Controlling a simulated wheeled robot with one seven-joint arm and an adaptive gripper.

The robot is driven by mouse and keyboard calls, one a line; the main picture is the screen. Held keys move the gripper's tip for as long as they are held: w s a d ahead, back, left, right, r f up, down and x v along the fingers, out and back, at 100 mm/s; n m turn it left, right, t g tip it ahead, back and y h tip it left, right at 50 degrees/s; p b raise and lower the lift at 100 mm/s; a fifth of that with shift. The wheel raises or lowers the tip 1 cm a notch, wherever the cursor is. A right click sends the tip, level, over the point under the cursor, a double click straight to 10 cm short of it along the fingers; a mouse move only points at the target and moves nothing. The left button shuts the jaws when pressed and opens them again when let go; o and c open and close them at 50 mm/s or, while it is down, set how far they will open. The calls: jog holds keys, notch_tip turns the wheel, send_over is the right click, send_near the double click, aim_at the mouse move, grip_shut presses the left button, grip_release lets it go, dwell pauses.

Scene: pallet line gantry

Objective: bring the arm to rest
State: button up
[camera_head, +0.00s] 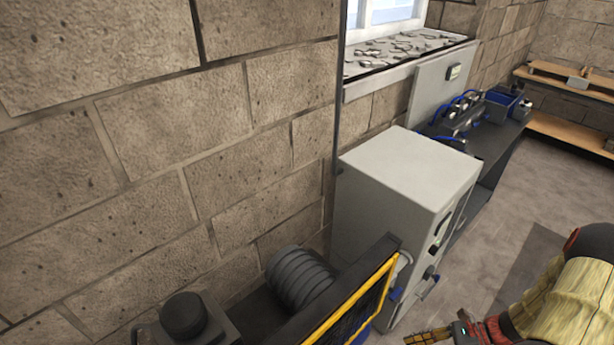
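A bulky arm-like shape (570,295) enters at the lower right, with a yellowish covering and a dark, red-edged joint. It narrows leftward to a small dark and red part near the bottom edge. The bottom edge cuts off much of it. I cannot make out two fingertips of my gripper there, nor whether anything is held.
A pale grey cabinet (408,170) stands against the block wall (160,120). A yellow-edged dark panel (350,305) and a ribbed grey cylinder (300,278) are in front. A dark bench (490,140) holds equipment behind. Wooden shelving (570,130) stands at far right. Floor (545,190) is clear between.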

jog(key=s+a+r+n+g+h, duration=0.1)
jog(key=a+r+n+h, duration=0.1)
jog(key=r+n+h, duration=0.55)
jog(key=s+a+r+n+g+h, duration=0.1)
jog(key=s+a+r+n+h, duration=0.1)
jog(key=r+n, duration=0.95)
jog(key=s+a+r+n+t+h, duration=0.1)
jog(key=a+r, duration=0.4)
jog(key=r, duration=0.5)
jog(key=s+a+r+n+t+h, duration=0.1)
jog(key=a+r+n+t, duration=0.2)
jog(key=r, duration=0.6)
jog(key=a+t, duration=0.2)
jog(key=a, duration=0.1)
jog(key=shift+a+r+n, duration=0.3)
jog(key=shift+r+n, duration=0.05)
jog(key=shift+n, duration=0.05)
jog(key=shift+a, duration=0.15)
